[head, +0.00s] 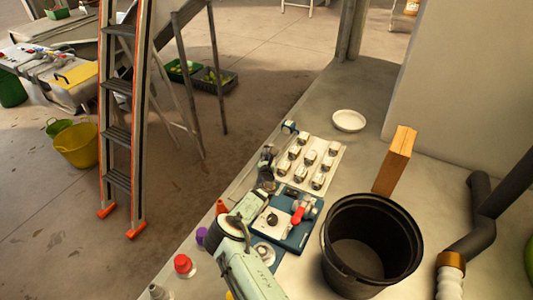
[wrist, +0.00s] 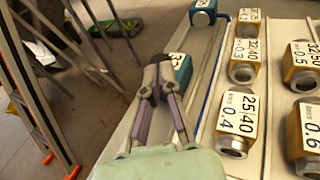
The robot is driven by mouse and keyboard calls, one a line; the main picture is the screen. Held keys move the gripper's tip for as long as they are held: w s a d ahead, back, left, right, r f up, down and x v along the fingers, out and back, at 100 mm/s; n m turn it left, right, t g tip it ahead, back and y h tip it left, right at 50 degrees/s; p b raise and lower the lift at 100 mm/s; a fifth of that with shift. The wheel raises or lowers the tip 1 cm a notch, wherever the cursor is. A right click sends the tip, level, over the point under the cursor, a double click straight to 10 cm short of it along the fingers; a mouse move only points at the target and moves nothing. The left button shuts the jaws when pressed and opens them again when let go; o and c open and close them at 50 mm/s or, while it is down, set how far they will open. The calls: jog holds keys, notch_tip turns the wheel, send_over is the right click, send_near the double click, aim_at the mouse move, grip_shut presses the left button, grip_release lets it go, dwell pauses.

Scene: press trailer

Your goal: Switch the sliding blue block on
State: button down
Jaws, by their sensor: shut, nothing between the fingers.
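My gripper (wrist: 158,76) is shut and empty, its fingertips together over the left edge of the light panel in the wrist view. A blue block (wrist: 182,68) with a white marked label sits just right of the fingertips. The fingers partly hide it, and I cannot tell whether they touch it. A second blue block (wrist: 203,12) stands farther off, near the top of a long narrow strip. In the head view my gripper (head: 267,155) is at the panel's left side, with a blue block (head: 289,126) beyond it. Which blue block slides is unclear.
Several yellow-and-metal numbered blocks (wrist: 237,121) stand in rows on the panel to the right. A black bucket (head: 370,245), a wooden block (head: 394,160) and a white plate (head: 348,121) are on the bench. A red-capped item (head: 183,264) stands near its left edge.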

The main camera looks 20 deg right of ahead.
jog(key=shift+w, duration=0.1)
jog(key=w+d, duration=0.3)
jog(key=shift+w+d, duration=0.3)
jog(key=shift+d, duration=0.2)
jog(key=shift+s, duration=0.1)
dwell(0.3)
